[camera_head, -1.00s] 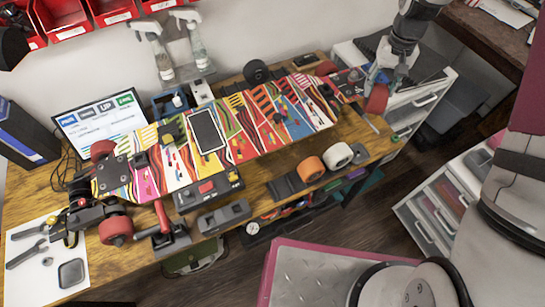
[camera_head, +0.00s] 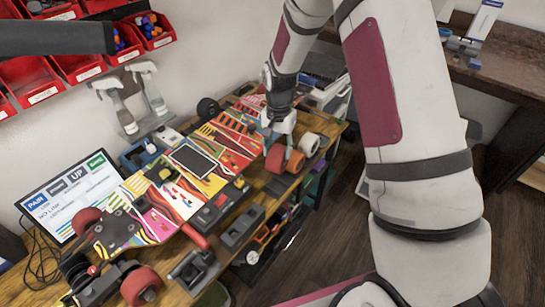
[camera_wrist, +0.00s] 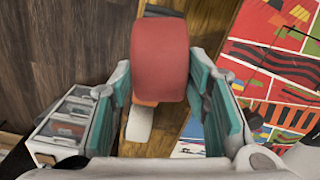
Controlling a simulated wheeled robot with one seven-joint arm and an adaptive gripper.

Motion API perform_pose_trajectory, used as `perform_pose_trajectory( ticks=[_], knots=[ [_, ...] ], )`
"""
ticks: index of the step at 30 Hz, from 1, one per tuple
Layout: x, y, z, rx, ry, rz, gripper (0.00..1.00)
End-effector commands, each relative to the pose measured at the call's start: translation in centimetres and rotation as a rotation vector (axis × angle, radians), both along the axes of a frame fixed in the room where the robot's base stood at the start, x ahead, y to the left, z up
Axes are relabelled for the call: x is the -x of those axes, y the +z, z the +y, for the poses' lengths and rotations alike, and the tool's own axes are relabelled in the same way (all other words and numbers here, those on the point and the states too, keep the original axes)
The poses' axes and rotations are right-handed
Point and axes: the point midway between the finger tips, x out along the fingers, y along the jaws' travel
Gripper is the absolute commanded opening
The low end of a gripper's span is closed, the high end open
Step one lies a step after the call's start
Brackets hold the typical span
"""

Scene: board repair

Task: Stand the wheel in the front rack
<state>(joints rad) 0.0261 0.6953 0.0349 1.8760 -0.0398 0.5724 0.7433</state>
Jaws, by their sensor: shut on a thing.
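My gripper (camera_head: 277,138) is shut on a red wheel (camera_head: 276,158), which fills the space between the teal finger pads in the wrist view (camera_wrist: 160,62). The wheel is over the front edge of the workbench, just left of an orange wheel (camera_head: 295,162) and a white wheel (camera_head: 309,144). These two stand in the dark front rack (camera_head: 277,187), which is largely hidden by the wheels. I cannot tell whether the held wheel touches the rack. In the wrist view, the orange and white wheels show partly behind the red one.
The colourful skateboard (camera_head: 218,150) lies along the workbench close behind my gripper. A grey block (camera_head: 240,229) and a red-handled tool (camera_head: 194,236) are to the left on the front edge. A monitor (camera_head: 70,195) and spray bottles (camera_head: 153,90) stand at the back.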

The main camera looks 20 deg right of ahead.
Motion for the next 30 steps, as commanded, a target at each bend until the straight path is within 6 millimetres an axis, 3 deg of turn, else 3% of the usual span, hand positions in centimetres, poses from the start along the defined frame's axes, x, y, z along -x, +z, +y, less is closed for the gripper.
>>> perform_pose_trajectory(
  ticks=[3, 7, 30],
  knots=[
    [-0.2, -1.7, 0.0, 0.002, -0.141, 0.0, 0.14],
    [-0.1, -2.3, 0.0, 0.001, -0.222, -0.003, 0.14],
    [0.0, -7.6, -0.1, 0.002, -0.234, -0.001, 0.14]
  ],
)
